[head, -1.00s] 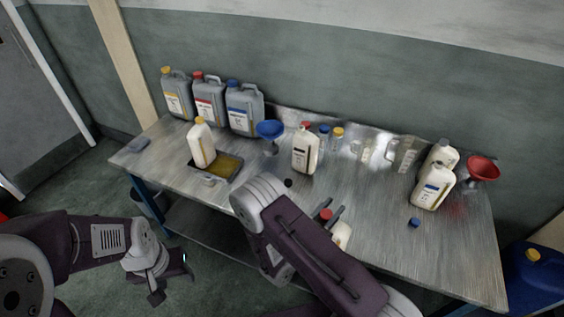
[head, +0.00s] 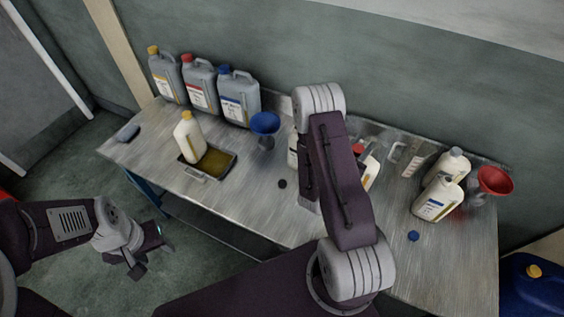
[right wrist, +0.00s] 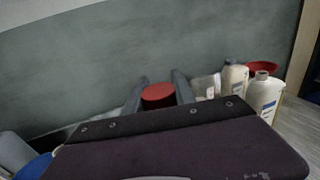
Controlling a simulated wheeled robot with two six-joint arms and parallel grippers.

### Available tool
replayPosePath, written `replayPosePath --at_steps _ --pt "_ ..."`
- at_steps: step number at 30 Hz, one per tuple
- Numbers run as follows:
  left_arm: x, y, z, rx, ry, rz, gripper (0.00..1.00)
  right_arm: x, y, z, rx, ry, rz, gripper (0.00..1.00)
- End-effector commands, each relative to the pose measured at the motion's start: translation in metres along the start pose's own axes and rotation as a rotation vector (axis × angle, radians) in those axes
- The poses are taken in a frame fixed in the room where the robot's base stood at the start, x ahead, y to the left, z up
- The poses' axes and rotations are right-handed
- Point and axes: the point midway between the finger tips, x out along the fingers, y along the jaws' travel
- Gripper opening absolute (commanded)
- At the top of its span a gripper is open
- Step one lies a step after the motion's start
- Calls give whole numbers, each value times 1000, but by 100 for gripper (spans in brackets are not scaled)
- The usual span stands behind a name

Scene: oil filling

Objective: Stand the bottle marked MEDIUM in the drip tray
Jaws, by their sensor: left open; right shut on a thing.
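The drip tray (head: 222,167) lies on the left half of the bench, with yellowish oil in it. A cream bottle with a yellow cap (head: 190,140) stands at its left end. My right gripper (head: 368,157) is shut on a cream bottle with a red cap (head: 371,174), held right of the tray and partly hidden by my arm. Its red cap shows between the fingers in the right wrist view (right wrist: 158,95). Another cream bottle (head: 292,150) is mostly hidden behind my right arm. I cannot read MEDIUM on any label. My left gripper (head: 142,262) is open, off the bench's front edge.
Several grey jugs (head: 200,85) stand at the back left. A blue funnel (head: 265,124) stands beside them. Two cream bottles (head: 438,198) and a red funnel (head: 494,181) stand at the right. A blue cap (head: 413,236) and a dark cap (head: 282,184) lie on the bench.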

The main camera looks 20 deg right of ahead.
Motion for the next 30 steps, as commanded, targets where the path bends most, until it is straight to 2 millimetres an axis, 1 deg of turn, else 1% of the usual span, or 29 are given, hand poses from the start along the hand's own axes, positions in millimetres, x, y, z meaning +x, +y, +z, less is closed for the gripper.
replayPosePath --at_steps 2,4,5,9,10,13,18,23,25,30 --pt "0 0 0 0 0 0 52 0 0 2 1 -4 -1 0" --pt "6 0 1 0 0 0 52 1 1 -2 3 -6 -1 0" --pt "12 0 1 0 0 0 52 1 2 -4 4 -6 -2 0" --pt "48 -1 5 0 0 0 52 4 10 -15 6 -13 -5 0" --pt "54 -1 6 0 0 0 52 4 12 -16 7 -12 -6 0" --pt "70 -1 7 0 0 0 52 4 16 -16 5 -12 -6 0" --pt "88 -2 9 0 0 0 52 4 20 -16 4 -10 -5 0" --pt "102 -2 10 0 0 0 52 3 23 -17 3 -8 -1 0" --pt "97 -2 10 0 0 0 52 3 29 -16 0 -5 1 0" --pt "94 -2 10 0 0 0 52 5 46 -26 0 -5 2 0"
